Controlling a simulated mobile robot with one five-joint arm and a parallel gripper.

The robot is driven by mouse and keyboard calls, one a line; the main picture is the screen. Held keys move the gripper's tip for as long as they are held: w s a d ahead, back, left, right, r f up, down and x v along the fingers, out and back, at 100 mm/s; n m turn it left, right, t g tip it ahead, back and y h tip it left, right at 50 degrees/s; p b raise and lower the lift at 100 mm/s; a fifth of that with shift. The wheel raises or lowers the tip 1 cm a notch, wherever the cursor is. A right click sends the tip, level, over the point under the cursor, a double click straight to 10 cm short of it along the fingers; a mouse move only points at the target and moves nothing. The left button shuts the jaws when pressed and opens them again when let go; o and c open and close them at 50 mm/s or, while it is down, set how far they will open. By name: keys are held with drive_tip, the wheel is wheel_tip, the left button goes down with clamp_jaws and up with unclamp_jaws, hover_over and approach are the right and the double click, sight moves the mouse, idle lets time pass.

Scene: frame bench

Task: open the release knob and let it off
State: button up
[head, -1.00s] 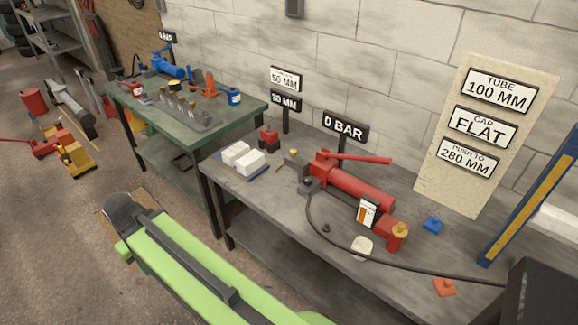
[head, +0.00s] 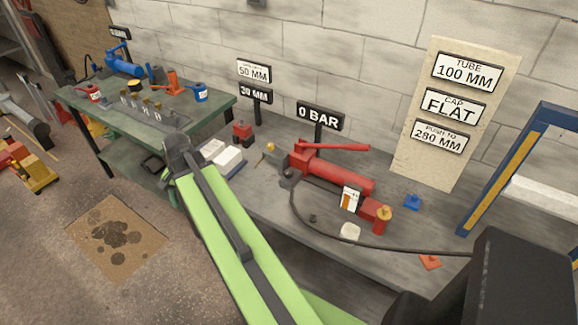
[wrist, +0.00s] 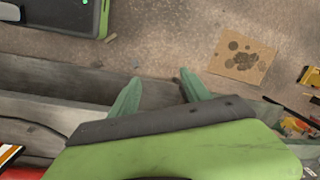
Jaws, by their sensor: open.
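The red hand pump (head: 335,175) lies on the grey bench in the head view, with its long red handle above it. I cannot tell for sure which is the release knob. A "0 BAR" sign (head: 320,116) stands behind the pump. My gripper (wrist: 160,90) shows in the wrist view with its two green fingertips apart and nothing between them. It points toward the bench edge and floor, away from the pump. I cannot make out its fingertips in the head view.
A black hose (head: 400,246) runs along the bench front. A blue frame post (head: 497,180) stands at right. A green bench (head: 85,98) stands further left. A stained cardboard sheet (head: 113,238) lies on open floor.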

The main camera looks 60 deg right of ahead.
drive_tip(key=s+d+r+m+p, duration=0.1)
drive_tip(key=s+d+m, duration=0.15)
drive_tip(key=d, duration=0.35)
drive_tip(key=s+d+r+m+t, duration=0.1)
drive_tip(key=d+m, duration=0.3)
drive_tip(key=d, duration=0.1)
drive_tip(key=s+d+r+m+p, duration=0.1)
drive_tip(key=s+d+r+m, duration=0.15)
drive_tip(key=d, duration=0.35)
drive_tip(key=m+t+h+p, duration=0.1)
drive_tip(key=m+t+p, duration=0.15)
drive_tip(key=m, duration=1.15)
approach(289, 172)
drive_tip(key=b+x, duration=0.8)
drive_tip(key=b, duration=0.7)
drive_tip(key=shift+w+f+b, duration=0.15)
drive_tip(key=shift+f+b, duration=0.15)
drive_tip(key=shift+b, duration=0.05)
drive_tip(key=shift+r, duration=0.1)
